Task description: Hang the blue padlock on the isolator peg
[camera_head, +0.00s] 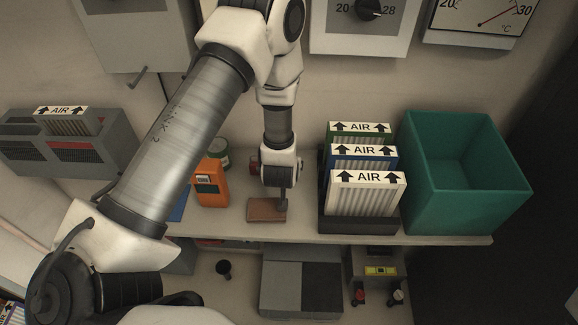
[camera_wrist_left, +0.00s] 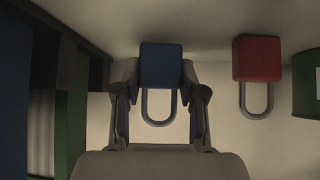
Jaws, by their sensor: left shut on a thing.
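The blue padlock (camera_wrist_left: 161,62) sits between the two fingers of my left gripper (camera_wrist_left: 160,82) in the left wrist view, with its grey shackle showing. The fingers touch both sides of its body. In the head view my left gripper (camera_head: 283,198) is low over the shelf, by a brown block (camera_head: 264,212), and its wrist hides the blue padlock. A grey lever (camera_head: 138,76) sticks out of a grey wall box at the upper left; I cannot tell whether it is the isolator peg. My right gripper is not in view.
A red padlock (camera_wrist_left: 257,58) stands beside the blue one, and also shows in the head view (camera_head: 254,163). An orange meter (camera_head: 211,184) and a green can (camera_head: 219,154) are left of the gripper. AIR filters (camera_head: 366,195) in a rack and a teal bin (camera_head: 466,190) are right.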

